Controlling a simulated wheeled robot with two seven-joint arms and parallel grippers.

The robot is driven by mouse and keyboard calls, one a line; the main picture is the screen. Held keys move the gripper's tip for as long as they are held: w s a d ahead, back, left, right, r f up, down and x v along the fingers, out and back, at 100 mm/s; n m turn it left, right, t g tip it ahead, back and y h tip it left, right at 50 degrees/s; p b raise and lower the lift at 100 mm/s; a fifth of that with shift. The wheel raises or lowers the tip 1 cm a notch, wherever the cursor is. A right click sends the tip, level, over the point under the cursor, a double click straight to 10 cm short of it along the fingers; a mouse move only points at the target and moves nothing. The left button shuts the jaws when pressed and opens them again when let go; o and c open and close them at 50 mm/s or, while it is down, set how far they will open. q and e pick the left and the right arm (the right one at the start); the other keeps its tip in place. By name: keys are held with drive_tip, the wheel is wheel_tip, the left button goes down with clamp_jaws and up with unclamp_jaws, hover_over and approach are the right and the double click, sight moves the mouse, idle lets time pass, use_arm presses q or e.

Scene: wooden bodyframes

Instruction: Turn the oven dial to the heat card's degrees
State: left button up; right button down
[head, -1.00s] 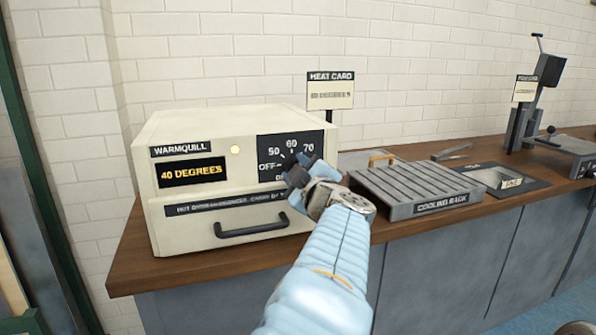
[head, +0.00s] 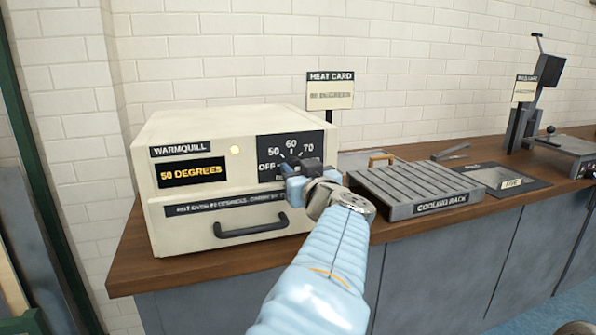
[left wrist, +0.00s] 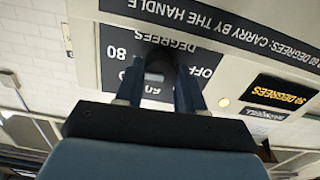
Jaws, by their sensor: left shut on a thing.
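The cream oven (head: 150,150) stands on the wooden counter. Its display (head: 192,172) reads 50 DEGREES. The dial panel (head: 275,146) shows OFF, 50, 60 and 70; my gripper covers its lower right, and 80 shows in the left wrist view. My left gripper (head: 298,178) is shut on the dark dial (left wrist: 157,62), which is mostly hidden between the fingers. The heat card (head: 330,95) stands on a post behind the oven's right end; its degrees line is too blurred to read surely. My right gripper is not in view.
A black handle (head: 252,228) sticks out from the oven front below the dial panel. A grey cooling rack (head: 415,188) lies on the counter (head: 140,265) right of my gripper. A press-like stand (head: 525,120) is farther right.

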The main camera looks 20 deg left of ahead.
use_arm(q)
drive_tip(key=shift+f+m, duration=0.2)
drive_tip(key=shift+m, duration=0.2)
drive_tip(key=o, duration=1)
drive_tip(key=shift+r, duration=0.1)
drive_tip(key=shift+o, duration=0.2)
